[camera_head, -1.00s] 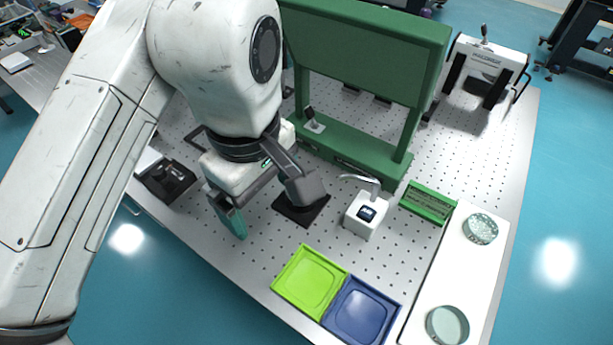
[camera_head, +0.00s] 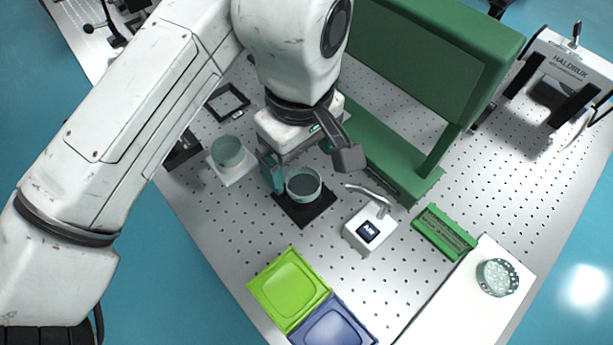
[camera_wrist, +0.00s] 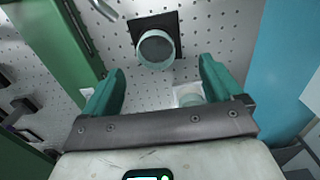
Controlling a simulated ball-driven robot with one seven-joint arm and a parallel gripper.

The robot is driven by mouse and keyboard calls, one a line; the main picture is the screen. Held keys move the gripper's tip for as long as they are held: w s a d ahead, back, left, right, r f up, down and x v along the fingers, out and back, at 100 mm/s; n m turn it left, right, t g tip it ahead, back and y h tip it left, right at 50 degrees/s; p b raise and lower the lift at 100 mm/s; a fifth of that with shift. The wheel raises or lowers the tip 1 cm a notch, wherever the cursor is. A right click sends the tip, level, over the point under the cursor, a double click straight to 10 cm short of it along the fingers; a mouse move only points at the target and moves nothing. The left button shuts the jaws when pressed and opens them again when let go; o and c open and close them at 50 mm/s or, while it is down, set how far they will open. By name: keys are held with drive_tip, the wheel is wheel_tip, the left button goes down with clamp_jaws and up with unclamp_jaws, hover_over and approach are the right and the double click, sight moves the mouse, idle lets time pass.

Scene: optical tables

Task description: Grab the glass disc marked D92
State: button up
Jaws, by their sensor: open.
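No D92 marking is legible on any glass disc. One round glass disc with a teal rim (camera_head: 304,184) sits on a black square pad (camera_head: 298,214); it also shows in the wrist view (camera_wrist: 155,50), ahead of the fingers. A second glass disc (camera_head: 228,151) is on a white square pad (camera_head: 238,176), partly between the fingers in the wrist view (camera_wrist: 190,96), low down. A third, patterned disc (camera_head: 497,277) lies on the white board at right. My gripper (camera_wrist: 163,76) is open and empty, its teal fingers apart, above the table and touching no disc.
A green frame (camera_head: 440,50) stands behind my gripper. A white box with a bent spout (camera_head: 369,232) and a green rack (camera_head: 444,231) are to the right. Lime (camera_head: 288,288) and blue (camera_head: 333,325) trays lie in front. The perforated table is clear between them.

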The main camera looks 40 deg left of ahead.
sight(304, 181)
drive_tip(key=f, duration=0.3)
drive_tip(key=w+f, duration=0.1)
drive_tip(key=f, duration=0.1)
drive_tip(key=shift+a+f, duration=0.2)
drive_tip(key=shift+f, duration=0.05)
drive_tip(key=shift+s+f, duration=0.1)
drive_tip(key=shift+f, duration=0.6)
drive_tip(key=c, duration=1.3)
